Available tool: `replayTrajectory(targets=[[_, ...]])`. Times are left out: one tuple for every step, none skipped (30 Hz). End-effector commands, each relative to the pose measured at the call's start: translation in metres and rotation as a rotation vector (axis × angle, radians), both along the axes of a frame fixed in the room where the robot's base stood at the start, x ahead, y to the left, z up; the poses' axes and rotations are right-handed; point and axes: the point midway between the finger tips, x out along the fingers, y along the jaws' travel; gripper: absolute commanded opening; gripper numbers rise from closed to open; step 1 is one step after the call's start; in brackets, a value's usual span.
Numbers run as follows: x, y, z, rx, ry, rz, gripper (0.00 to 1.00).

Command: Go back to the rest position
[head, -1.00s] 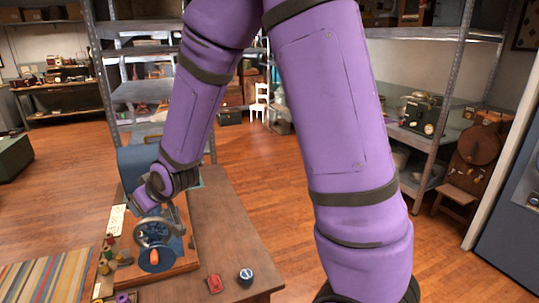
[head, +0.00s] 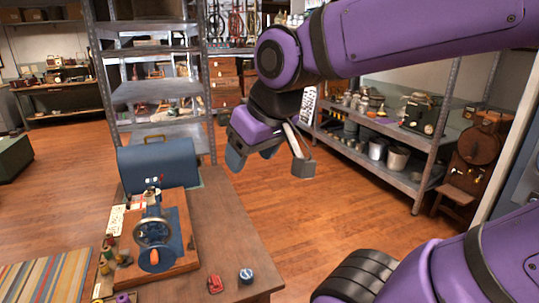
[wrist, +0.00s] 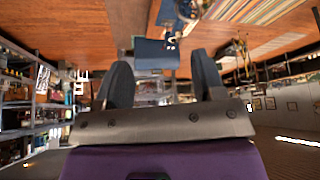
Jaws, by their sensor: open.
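My gripper (head: 268,158) hangs in the air to the right of the table, above the wooden floor. In the wrist view its two dark fingers (wrist: 163,82) stand apart with nothing between them. My purple arm reaches in from the right side of the head view, bent at a dark round joint. No object touches the gripper.
A wooden table (head: 226,225) holds a blue case (head: 160,166), a hand-crank machine (head: 153,236) on a wooden base, a small red item (head: 215,284) and a blue-topped jar (head: 246,276). Metal shelves (head: 425,172) stand at the right. The floor (head: 345,225) between is clear.

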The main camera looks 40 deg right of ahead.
Motion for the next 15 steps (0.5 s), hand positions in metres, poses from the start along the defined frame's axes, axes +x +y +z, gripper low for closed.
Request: replayTrajectory(targets=[[-0.012,-0.002,0.003,0.002,0.006,-0.01,0.63],[-0.018,-0.003,0.004,0.003,0.013,-0.015,0.63],[-0.025,-0.004,0.004,0.005,0.021,-0.02,0.63],[-0.028,-0.005,0.005,0.005,0.025,-0.023,0.63],[-0.032,-0.006,0.005,0.005,0.029,-0.025,0.63],[-0.035,-0.006,0.005,0.006,0.034,-0.028,0.63],[-0.036,-0.006,0.005,0.007,0.036,-0.029,0.63],[-0.038,-0.007,0.005,0.006,0.037,-0.03,0.63],[-0.039,-0.007,0.005,0.007,0.039,-0.031,0.63],[-0.039,-0.007,0.005,0.007,0.04,-0.031,0.63],[-0.039,-0.007,0.005,0.007,0.04,-0.031,0.63],[-0.039,-0.007,0.005,0.007,0.04,-0.031,0.63],[-0.038,-0.007,0.005,0.007,0.04,-0.031,0.63],[-0.038,-0.007,0.005,0.007,0.04,-0.031,0.63],[-0.038,-0.007,0.005,0.007,0.04,-0.031,0.63]])
